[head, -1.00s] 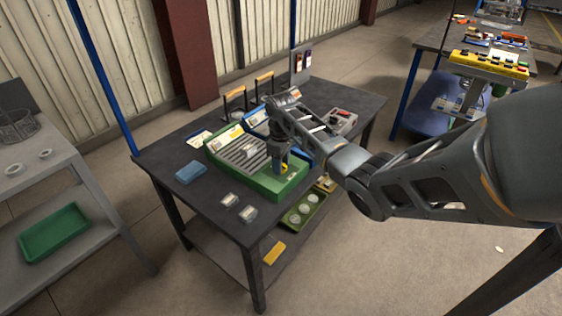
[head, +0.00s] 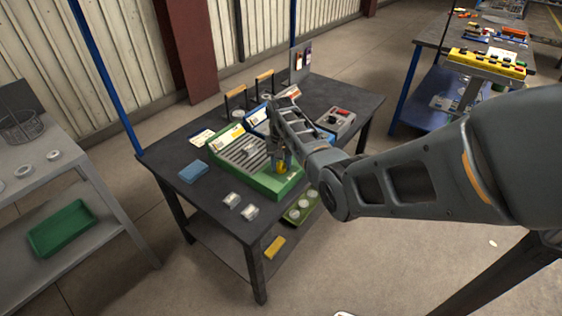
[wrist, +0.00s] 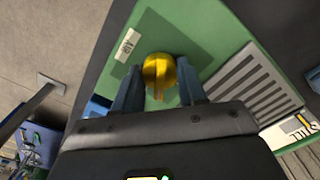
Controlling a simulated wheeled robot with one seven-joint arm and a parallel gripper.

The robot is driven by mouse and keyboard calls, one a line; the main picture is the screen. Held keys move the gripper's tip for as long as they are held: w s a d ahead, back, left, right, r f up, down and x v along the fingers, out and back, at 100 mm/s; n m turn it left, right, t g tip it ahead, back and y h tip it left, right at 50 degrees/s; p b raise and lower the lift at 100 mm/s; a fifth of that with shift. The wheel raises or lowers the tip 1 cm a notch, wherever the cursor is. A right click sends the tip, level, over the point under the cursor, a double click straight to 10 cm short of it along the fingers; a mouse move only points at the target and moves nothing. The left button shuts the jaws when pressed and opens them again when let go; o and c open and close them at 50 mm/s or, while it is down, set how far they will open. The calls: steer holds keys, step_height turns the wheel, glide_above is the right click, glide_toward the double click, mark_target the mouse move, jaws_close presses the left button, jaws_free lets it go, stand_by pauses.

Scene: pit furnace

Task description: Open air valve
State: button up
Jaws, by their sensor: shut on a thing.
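The air valve shows in the wrist view as a round yellow knob (wrist: 158,72) with a raised bar across it, on a green panel (wrist: 205,35) beside a small white label (wrist: 127,44). My gripper (wrist: 158,88) is shut on the yellow knob, with a blue-grey finger on each side of it. In the head view my gripper (head: 281,163) points down over the right end of the green box (head: 270,184) on the dark table. Only a little yellow shows between the fingers there. The bar of the knob runs roughly along the picture's vertical in the wrist view.
Grey slats (wrist: 255,85) lie next to the knob. A blue block (head: 193,171), two small clear boxes (head: 231,199), and a grey box with a red part (head: 337,121) sit on the table. Levers with wooden handles (head: 235,92) stand at the back.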

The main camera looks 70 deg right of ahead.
mark_target(281, 163)
steer(key=m, duration=0.5)
steer(key=shift+m, duration=0.7)
steer(key=o, duration=1.1)
steer(key=shift+c, duration=0.2)
steer(key=shift+r, duration=0.1)
step_height(281, 163, up, 8)
steer(key=shift+f, duration=0.15)
